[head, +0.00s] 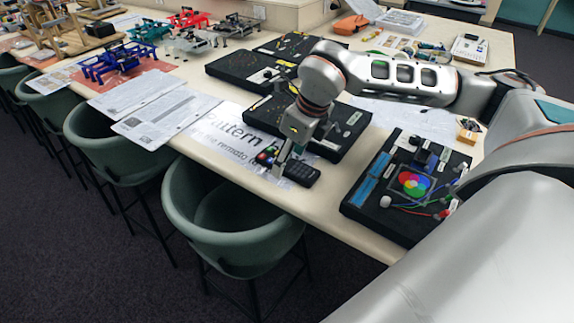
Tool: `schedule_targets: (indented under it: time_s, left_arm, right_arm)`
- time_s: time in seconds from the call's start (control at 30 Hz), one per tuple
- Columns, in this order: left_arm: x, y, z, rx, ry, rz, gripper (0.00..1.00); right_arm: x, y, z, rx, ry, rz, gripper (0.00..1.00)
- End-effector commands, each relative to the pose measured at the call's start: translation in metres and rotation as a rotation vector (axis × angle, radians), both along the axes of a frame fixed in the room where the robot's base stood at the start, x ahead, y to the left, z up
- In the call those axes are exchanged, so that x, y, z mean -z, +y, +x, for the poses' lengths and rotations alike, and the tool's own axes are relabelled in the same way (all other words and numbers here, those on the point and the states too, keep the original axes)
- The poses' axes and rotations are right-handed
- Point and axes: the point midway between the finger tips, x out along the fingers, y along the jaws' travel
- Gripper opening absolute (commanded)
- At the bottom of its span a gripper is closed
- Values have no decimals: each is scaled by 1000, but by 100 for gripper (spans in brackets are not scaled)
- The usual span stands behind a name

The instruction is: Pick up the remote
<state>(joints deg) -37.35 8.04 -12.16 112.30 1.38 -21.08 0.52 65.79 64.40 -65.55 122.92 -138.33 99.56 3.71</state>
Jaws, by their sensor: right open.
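A dark remote (302,173) lies on the light table near its front edge, on or beside a printed sheet (212,137) with the words "Pattern" and "remote". My right gripper (277,166) points down just left of the remote, with its jaws open. The fingers hide part of a small item with coloured spots (265,157) by the sheet. I cannot tell whether a fingertip touches the remote. My left gripper is not in view.
Black boards (352,121) with small parts lie behind the gripper. A black board with a coloured disc (412,184) lies to the right. Green chairs (228,217) stand along the front edge. Blue frames (112,62) and papers (160,118) occupy the left.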

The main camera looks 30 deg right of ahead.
Motion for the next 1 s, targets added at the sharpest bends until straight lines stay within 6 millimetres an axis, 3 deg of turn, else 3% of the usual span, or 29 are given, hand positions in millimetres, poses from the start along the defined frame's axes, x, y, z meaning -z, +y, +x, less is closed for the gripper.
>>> schedule_targets:
  time_s: [0.1, 0.37, 0.53, 1.0]
  left_arm:
    - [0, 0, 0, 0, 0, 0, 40]
    - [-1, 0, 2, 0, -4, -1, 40]
    - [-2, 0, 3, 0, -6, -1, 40]
    - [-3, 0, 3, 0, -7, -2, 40]
  right_arm:
    - [10, 2, 2, -1, 0, 1, 60]
    - [11, 1, 3, -1, 0, 0, 57]
    - [11, 1, 3, -1, 0, 0, 15]
    - [2, 1, 4, -1, -3, 0, 15]
